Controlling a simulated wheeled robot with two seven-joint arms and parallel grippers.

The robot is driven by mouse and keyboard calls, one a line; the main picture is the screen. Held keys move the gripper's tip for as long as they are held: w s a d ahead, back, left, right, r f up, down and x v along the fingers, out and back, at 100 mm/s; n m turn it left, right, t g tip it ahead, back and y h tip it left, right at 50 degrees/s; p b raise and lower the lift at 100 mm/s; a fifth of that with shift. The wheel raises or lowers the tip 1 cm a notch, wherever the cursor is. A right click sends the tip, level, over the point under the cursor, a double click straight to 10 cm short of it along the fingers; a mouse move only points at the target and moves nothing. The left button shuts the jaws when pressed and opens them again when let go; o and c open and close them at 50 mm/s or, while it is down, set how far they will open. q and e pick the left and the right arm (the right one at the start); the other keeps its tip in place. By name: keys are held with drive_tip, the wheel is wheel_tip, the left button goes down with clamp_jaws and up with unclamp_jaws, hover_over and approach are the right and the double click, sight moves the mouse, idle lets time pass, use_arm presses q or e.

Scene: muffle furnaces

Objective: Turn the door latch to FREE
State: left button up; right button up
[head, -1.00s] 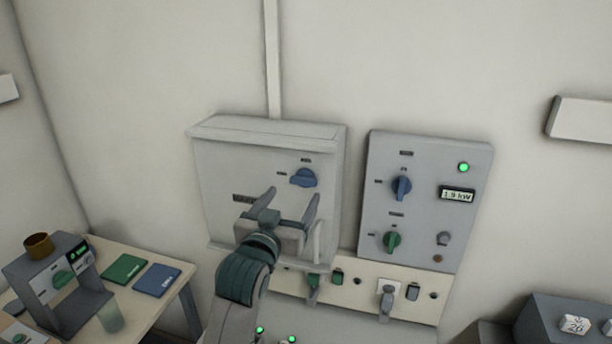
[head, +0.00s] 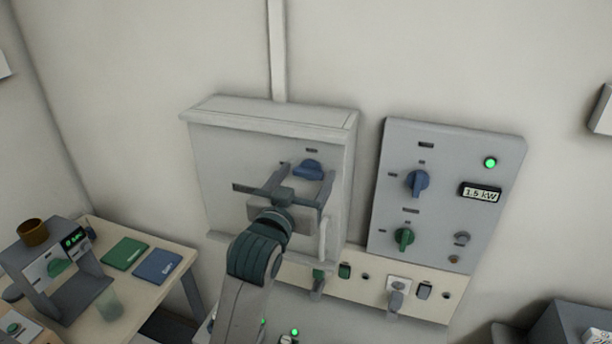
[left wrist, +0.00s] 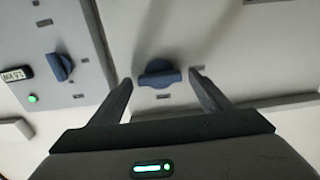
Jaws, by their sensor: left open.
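The door latch is a blue knob (head: 308,169) on the front of the grey wall cabinet (head: 225,150), with small dark labels above it and to its left. Its grip bar lies roughly level in the head view. My left gripper (head: 304,178) is open in front of it, the fingers reaching toward either side of the knob. In the left wrist view the knob (left wrist: 160,74) shows between the two open fingertips (left wrist: 160,80), with clear gaps on both sides. I cannot tell the depth left between fingertips and knob. My right gripper is not in view.
A grey panel (head: 450,150) right of the cabinet carries a blue knob (head: 417,183), a green knob (head: 404,238) and a lit display (head: 481,192). A cabinet handle (head: 323,240) stands near my gripper. Sockets (head: 397,285) line the strip below. A side table (head: 180,245) is at left.

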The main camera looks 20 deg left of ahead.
use_arm(q)
drive_tip(key=c, duration=1)
drive_tip(key=shift+c, duration=0.2)
drive_tip(key=shift+m, duration=0.3)
drive_tip(key=m, duration=0.8)
drive_tip(key=shift+d+m, duration=0.1)
drive_tip(key=shift+m, duration=0.2)
drive_tip(key=m, duration=0.4)
drive_tip(key=shift+f, duration=0.1)
drive_tip(key=shift+m, duration=2.4)
